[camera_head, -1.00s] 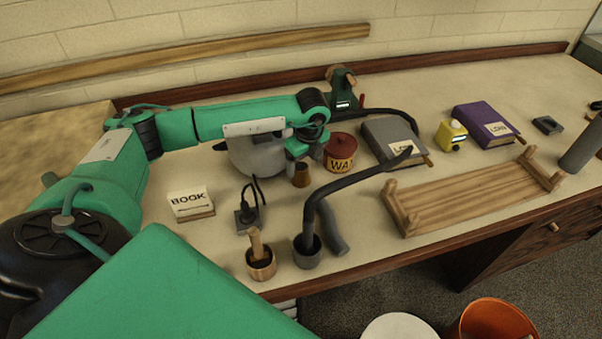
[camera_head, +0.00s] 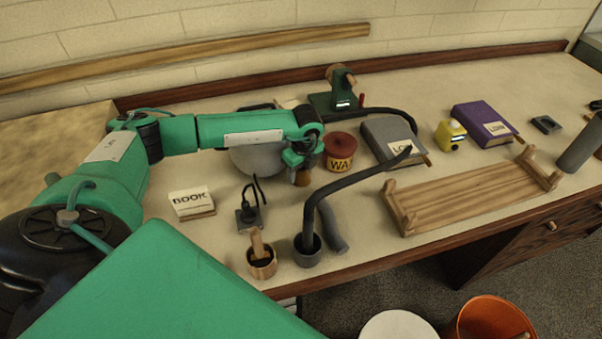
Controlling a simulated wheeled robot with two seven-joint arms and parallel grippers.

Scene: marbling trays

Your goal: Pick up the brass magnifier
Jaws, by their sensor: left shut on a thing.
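The brass magnifier (camera_head: 302,181) is a small brown-gold piece standing on the bench, left of the red wax tin. My left gripper (camera_head: 301,174) reaches down over it from above and is shut on it. The fingers hide its upper part, and only its lower part shows. It appears to be still at bench level. My right gripper is out of view.
The red wax tin (camera_head: 340,152) stands close to the right of my left gripper, and a grey pot (camera_head: 257,160) is behind my arm. A dark curved tool leans from a grey cup (camera_head: 307,252). A wooden rack (camera_head: 470,195) lies farther right.

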